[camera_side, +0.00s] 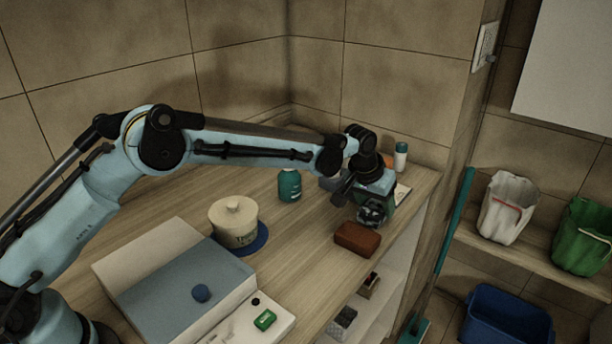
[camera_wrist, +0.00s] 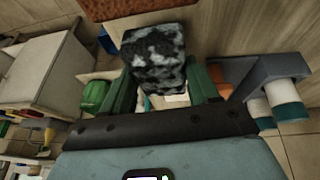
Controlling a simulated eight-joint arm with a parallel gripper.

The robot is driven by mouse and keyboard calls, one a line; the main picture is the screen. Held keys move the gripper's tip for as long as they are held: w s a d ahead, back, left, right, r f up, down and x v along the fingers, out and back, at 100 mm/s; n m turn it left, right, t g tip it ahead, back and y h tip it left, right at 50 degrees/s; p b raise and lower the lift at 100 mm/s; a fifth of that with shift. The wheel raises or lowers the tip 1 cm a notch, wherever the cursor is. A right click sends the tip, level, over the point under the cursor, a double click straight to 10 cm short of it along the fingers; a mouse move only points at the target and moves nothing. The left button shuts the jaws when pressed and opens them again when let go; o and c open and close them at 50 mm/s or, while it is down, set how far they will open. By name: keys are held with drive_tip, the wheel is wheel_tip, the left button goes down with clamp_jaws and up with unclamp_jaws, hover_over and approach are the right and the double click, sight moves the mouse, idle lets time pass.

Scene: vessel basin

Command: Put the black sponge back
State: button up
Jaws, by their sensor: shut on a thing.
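The black sponge (camera_side: 372,213) is a dark block with grey-white speckles. My gripper (camera_side: 375,200) is shut on it near the right edge of the wooden counter, beyond a reddish-brown block. In the wrist view the black sponge (camera_wrist: 153,58) shows between the two green fingers of my gripper (camera_wrist: 161,80). In the side view the sponge seems to be held just above the counter, but I cannot tell whether it touches. The gripper body hides part of its upper side.
The reddish-brown block (camera_side: 358,238) lies close in front. A teal jar (camera_side: 289,185) and a lidded cream pot (camera_side: 233,220) stand left. A grey box (camera_side: 333,181) and white-capped bottle (camera_side: 400,157) are behind. A green block (camera_side: 265,320) lies in front. Shelves open below the counter's right edge.

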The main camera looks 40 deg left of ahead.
drive_tip(key=shift+f, duration=0.95)
drive_tip(key=shift+f, duration=0.1)
drive_tip(key=o, duration=1.2)
